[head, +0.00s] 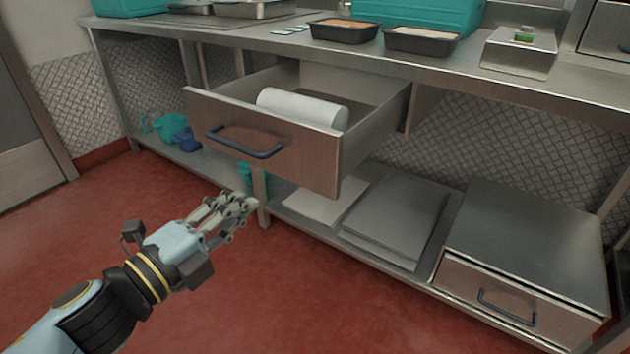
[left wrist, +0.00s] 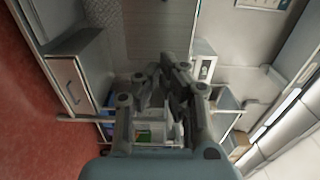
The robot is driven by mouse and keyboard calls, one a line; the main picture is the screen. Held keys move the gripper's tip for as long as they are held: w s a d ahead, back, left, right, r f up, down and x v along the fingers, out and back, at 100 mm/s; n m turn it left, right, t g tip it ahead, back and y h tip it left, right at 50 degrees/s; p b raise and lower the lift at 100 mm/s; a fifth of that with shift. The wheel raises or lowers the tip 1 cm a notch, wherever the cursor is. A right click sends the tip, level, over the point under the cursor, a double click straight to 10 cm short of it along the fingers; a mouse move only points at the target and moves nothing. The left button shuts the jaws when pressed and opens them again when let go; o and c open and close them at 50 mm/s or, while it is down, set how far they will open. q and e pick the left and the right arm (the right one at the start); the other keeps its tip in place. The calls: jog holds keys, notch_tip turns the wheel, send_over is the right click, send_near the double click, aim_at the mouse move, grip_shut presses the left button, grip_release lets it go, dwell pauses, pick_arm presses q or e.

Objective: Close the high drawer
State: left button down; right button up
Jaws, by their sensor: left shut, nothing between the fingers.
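The high drawer (head: 262,140) hangs under the steel counter in the head view and is pulled well out. Its front is brown with a dark curved handle (head: 243,146). A white paper roll (head: 302,108) lies inside it. My left gripper (head: 246,204) is below and in front of the drawer, in front of the lower shelf, apart from the handle. Its fingers are shut and hold nothing. The fingers also show in the left wrist view (left wrist: 165,92). My right gripper is in neither view.
The counter (head: 457,78) above carries trays of food (head: 420,41) and a scale-like steel device (head: 519,52). A lower drawer (head: 510,299) at the right is shut. Flat grey boards (head: 395,220) and teal jugs (head: 170,126) sit on the lower shelf. The red floor at left is clear.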

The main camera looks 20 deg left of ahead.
pick_arm(q)
jog(key=w, duration=0.3)
send_near(305, 158)
jog(key=x, duration=0.6)
jog(key=shift+w+d, duration=0.15)
jog(key=shift+w, duration=0.2)
jog(key=shift+w+d, duration=0.1)
jog(key=shift+w, duration=0.2)
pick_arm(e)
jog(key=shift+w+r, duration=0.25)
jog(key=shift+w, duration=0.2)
pick_arm(q)
jog(key=shift+w, duration=0.1)
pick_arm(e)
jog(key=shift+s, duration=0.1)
